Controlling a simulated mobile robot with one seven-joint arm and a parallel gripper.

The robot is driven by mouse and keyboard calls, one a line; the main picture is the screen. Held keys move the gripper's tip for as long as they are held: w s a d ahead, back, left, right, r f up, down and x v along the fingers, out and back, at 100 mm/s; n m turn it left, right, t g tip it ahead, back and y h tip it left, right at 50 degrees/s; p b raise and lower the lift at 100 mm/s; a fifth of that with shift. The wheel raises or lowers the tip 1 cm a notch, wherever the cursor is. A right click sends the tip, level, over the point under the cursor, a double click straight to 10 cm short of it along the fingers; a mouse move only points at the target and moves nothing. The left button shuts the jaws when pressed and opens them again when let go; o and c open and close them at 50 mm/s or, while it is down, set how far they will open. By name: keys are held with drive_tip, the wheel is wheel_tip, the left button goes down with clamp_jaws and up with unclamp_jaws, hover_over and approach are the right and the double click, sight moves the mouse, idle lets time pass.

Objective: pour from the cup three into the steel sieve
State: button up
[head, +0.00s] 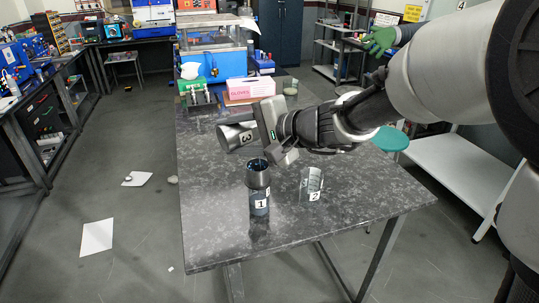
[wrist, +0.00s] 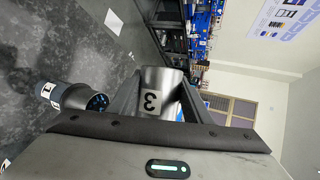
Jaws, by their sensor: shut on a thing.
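Cup three (head: 235,137), a steel cup with a black 3 on a white label, is between the fingers of my gripper (head: 268,124). It is tipped well over onto its side, above the table's left part. It also shows in the wrist view (wrist: 162,80); its contents are hidden. A dark steel cylinder, seemingly the steel sieve (head: 258,172), sits on top of the upright cup one (head: 259,202), nearer the front than my gripper. Its mouth looks dark with bluish glints in the wrist view (wrist: 97,102). Cup three is apart from it.
Cup two (head: 312,184) stands right of cup one on the dark table (head: 350,215). A pink glove box (head: 250,88), a green-topped rack (head: 197,93) and a small jar (head: 290,88) stand at the back. The table's front right is clear.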

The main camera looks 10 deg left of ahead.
drive_tip(key=shift+w+d+r+m+g+y+b, duration=0.2)
drive_tip(key=shift+w+r+m+g+y+b, duration=0.1)
drive_tip(key=shift+r+m+y+b, duration=0.3)
idle(1.1)
